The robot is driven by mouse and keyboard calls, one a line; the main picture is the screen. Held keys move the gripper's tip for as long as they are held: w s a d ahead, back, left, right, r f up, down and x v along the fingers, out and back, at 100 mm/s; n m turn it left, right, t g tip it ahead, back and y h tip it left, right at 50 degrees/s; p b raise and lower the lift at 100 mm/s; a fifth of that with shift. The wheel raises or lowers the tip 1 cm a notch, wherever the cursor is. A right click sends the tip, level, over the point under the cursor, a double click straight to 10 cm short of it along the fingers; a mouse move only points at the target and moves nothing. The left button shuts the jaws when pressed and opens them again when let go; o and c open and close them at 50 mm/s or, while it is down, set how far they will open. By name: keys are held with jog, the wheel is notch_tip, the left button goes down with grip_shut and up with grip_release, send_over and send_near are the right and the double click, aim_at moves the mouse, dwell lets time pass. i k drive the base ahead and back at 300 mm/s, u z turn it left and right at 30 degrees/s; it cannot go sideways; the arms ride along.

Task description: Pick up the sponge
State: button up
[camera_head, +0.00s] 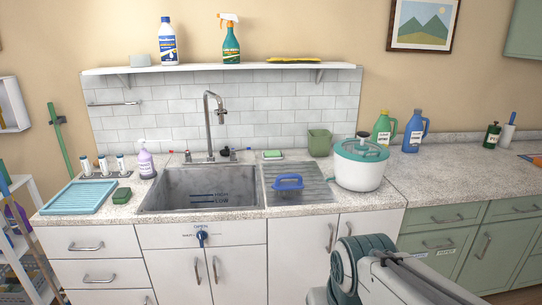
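A dark green block that looks like a sponge (121,195) lies flat on the counter, between the blue tray and the sink's left edge. A smaller green and white block (272,154), which may also be a sponge, lies at the back of the counter, right of the faucet. A flat yellow and dark item (293,59) on the wall shelf is too small to identify. My white and teal arm shows at the lower right, in front of the cabinets. Its gripper fingers are not in view.
The empty grey sink (200,188) is in the middle. A blue ribbed tray (79,197) and a purple pump bottle (146,160) flank the green block. The right counter's front is clear.

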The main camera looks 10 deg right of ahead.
aim_at(123, 194)
jog(key=u, duration=0.55)
jog(key=k, duration=1.3)
jog(key=u, duration=1.1)
jog(key=i, duration=1.25)
jog(key=u, duration=0.5)
jog(key=i, duration=1.7)
jog(key=z, duration=0.75)
jog(key=i, duration=0.95)
jog(key=z, duration=1.55)
jog(key=i, duration=0.6)
jog(key=z, duration=0.45)
